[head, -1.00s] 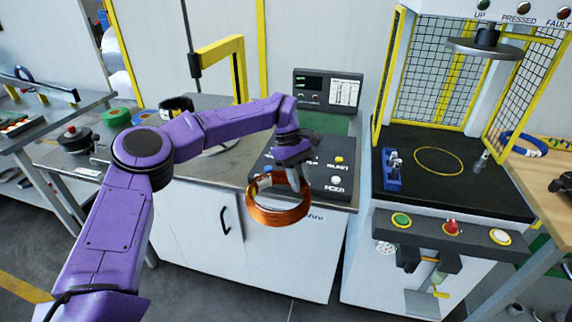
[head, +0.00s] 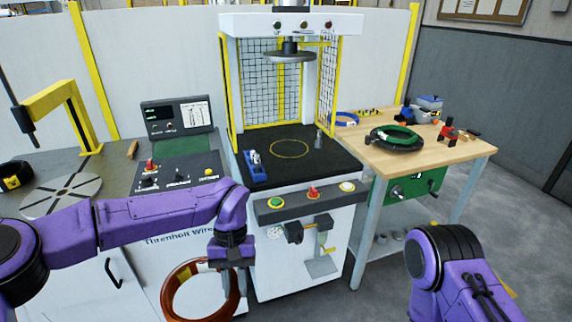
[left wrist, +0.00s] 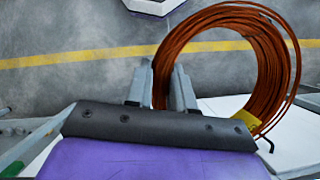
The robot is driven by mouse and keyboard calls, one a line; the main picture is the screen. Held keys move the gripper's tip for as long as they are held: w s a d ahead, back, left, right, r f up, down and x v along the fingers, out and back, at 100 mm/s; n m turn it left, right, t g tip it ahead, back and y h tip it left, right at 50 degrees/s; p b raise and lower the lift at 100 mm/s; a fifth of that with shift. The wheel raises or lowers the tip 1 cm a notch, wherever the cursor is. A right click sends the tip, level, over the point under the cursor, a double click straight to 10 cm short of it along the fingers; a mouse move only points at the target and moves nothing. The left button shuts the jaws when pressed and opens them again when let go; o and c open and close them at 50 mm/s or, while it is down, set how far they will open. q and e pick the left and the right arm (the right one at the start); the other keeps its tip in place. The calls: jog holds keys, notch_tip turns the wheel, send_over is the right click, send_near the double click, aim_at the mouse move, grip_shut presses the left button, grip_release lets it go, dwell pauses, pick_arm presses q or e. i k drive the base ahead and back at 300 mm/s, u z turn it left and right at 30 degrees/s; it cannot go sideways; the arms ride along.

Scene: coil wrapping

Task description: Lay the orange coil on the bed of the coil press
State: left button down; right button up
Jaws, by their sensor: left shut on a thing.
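The orange coil (head: 168,292) hangs upright as a ring from my left gripper (head: 228,264), low in front of the cabinet and just left of the press front. In the left wrist view, the coil (left wrist: 275,60) passes between the two fingers of the left gripper (left wrist: 162,88), which are shut on its band. A yellow tag shows on it. The coil press (head: 290,280) stands right of the coil. Its black bed (head: 280,172) carries a yellow circle and is bare inside it. My right arm shows at lower right, but its gripper is out of view.
A round pressing plate (head: 290,56) is raised above the bed. Yellow-framed mesh guards (head: 262,95) enclose the bed's back and sides. A blue clamp (head: 255,166) and a grey post (head: 318,140) flank the circle. A button bar (head: 310,201) juts from the front.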

aim_at(288, 148)
jog(key=z, duration=1.15)
jog(key=i, duration=1.95)
jog(key=u, duration=0.7)
